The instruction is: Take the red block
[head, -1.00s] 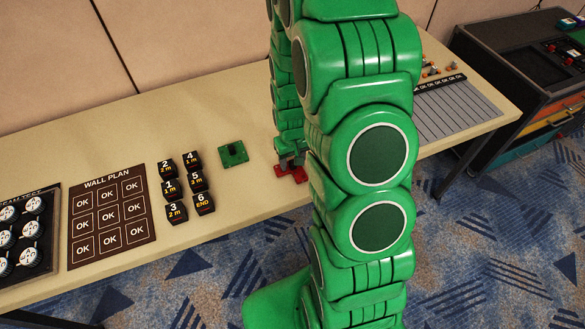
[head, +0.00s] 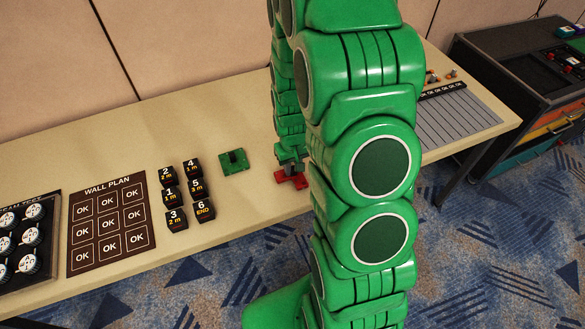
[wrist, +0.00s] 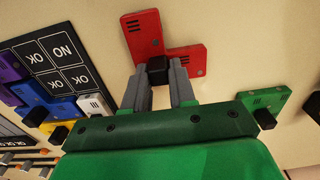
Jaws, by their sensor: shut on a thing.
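The red block (wrist: 143,32) is a flat, bent piece with a black knob (wrist: 157,70) on it. In the wrist view my gripper (wrist: 160,75) has its two grey fingers on either side of the knob, shut on it. In the head view the red block (head: 289,181) is at the tabletop's front part, under my gripper (head: 291,168), partly hidden by my arm. Whether it touches the table or is slightly raised, I cannot tell.
A green block (head: 233,161) with a black knob lies left of the red one. Several black numbered cubes (head: 185,192) and the wall plan board (head: 107,223) are further left. A striped grey panel (head: 455,115) is at the right. In the wrist view blue (wrist: 40,105) and other coloured pieces lie at left.

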